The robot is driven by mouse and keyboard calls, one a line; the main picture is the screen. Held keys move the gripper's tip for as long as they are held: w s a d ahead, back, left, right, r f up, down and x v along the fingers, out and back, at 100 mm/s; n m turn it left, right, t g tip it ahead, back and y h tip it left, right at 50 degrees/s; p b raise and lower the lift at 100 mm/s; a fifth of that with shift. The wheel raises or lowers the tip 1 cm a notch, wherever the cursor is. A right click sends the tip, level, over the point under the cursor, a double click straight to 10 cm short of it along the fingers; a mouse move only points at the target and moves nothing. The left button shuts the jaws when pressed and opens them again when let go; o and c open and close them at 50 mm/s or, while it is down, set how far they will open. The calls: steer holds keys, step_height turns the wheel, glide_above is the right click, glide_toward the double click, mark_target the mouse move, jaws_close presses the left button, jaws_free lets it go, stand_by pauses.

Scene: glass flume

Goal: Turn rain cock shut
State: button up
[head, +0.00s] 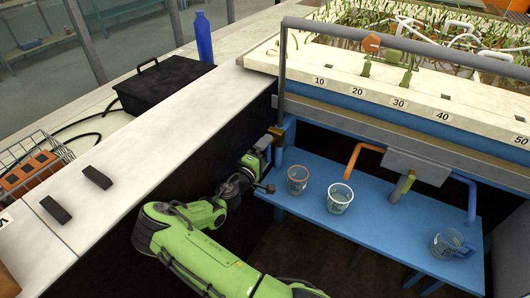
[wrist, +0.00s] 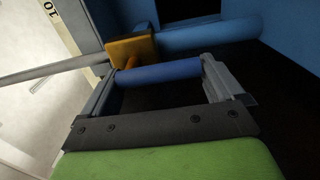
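The rain cock looks to be the yellow-brown valve body (wrist: 132,48) with a blue bar-shaped handle (wrist: 160,73) in the wrist view. The valve also shows as a small brown block (head: 276,132) at the left end of the blue frame in the head view. My gripper (wrist: 160,64) is open, its two grey fingers wide apart. The blue handle lies across the gap between the fingertips. I cannot tell whether the fingers touch it.
The white counter (head: 190,125) edge runs close left of my arm.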

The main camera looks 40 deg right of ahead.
steer(key=shift+o, duration=0.2)
steer(key=shift+a, duration=0.1)
steer(key=p+v, duration=0.3)
steer(key=v, duration=1.2)
steer(key=shift+a, duration=0.3)
steer(key=shift+s, duration=0.15)
